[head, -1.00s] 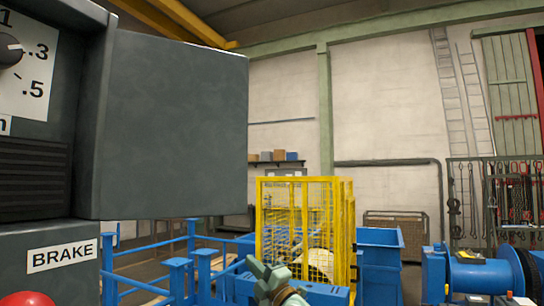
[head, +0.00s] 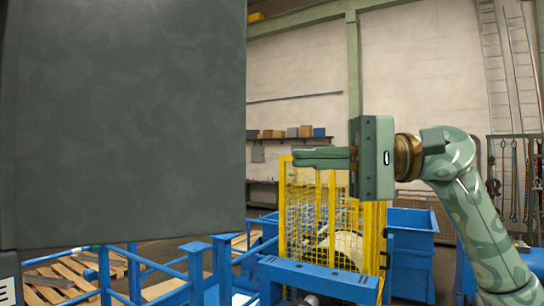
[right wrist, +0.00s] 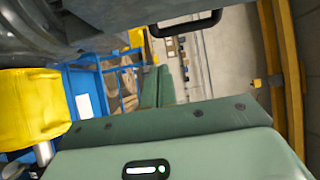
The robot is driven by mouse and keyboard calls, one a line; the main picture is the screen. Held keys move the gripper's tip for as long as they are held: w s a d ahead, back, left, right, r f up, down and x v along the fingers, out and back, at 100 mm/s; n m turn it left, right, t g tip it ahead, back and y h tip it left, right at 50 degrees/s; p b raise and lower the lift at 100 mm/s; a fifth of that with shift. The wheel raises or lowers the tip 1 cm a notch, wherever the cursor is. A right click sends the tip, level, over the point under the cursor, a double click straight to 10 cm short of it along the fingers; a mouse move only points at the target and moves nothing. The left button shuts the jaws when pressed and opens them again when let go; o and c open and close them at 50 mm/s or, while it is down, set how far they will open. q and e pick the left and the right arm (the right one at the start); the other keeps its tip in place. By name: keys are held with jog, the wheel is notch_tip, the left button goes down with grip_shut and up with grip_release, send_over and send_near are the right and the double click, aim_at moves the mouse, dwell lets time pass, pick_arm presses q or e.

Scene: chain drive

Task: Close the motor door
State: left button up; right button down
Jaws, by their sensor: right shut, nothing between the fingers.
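A large dark grey flat panel (head: 125,120), which looks like the motor door, fills the left of the head view and stands out from a grey cabinet. Its lower and right edges show. My right gripper (head: 296,158) is shut and empty, its fingers pointing left toward the panel's right edge. The fingertips look apart from the panel in the picture; the depth between them is unclear. In the right wrist view the closed fingers (right wrist: 157,88) point away from the camera with nothing held. My left gripper is not in view.
A yellow mesh cage (head: 335,225) stands below and behind my right gripper. Blue railings (head: 180,270) and wooden pallets (head: 60,280) lie at the lower left. In the right wrist view, a yellow object (right wrist: 30,105) and a black handle (right wrist: 185,27) show near the gripper.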

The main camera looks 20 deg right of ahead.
aim_at(245, 156)
jog(key=a+p, duration=0.4)
jog(key=a, duration=0.5)
jog(key=shift+s, duration=0.3)
jog(key=shift+d, duration=0.15)
